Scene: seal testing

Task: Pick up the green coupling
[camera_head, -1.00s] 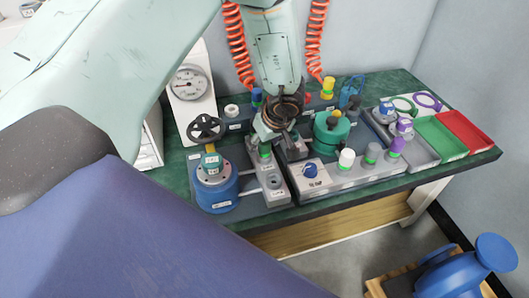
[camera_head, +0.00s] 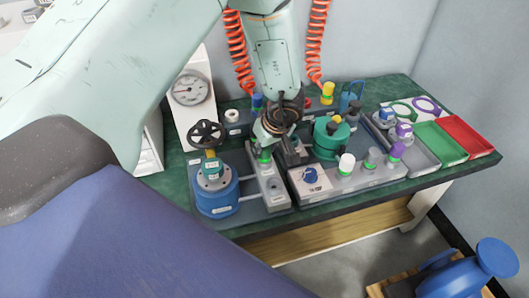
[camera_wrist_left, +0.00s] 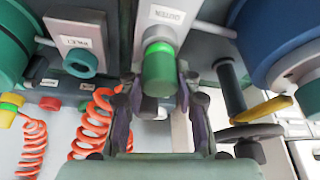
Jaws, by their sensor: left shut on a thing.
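The green coupling (camera_head: 264,156) is a small green cylinder with a grey body, over the labelled grey block left of the table's middle. In the left wrist view the coupling (camera_wrist_left: 159,66) stands in front of the grey plate marked "OUTER". My left gripper (camera_head: 266,139) reaches down to it from above. In the wrist view the left gripper (camera_wrist_left: 158,84) has a dark finger on each side of the coupling and is shut on it. Whether the coupling's lower end is clear of the block cannot be told. My right gripper is not in view.
A blue vessel (camera_head: 217,196) stands close left, with a black handwheel (camera_head: 206,134) behind it. A green round vessel (camera_head: 330,137) stands right. White, grey and purple capped pieces line the front panel. Green (camera_head: 440,141) and red (camera_head: 467,132) trays lie far right.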

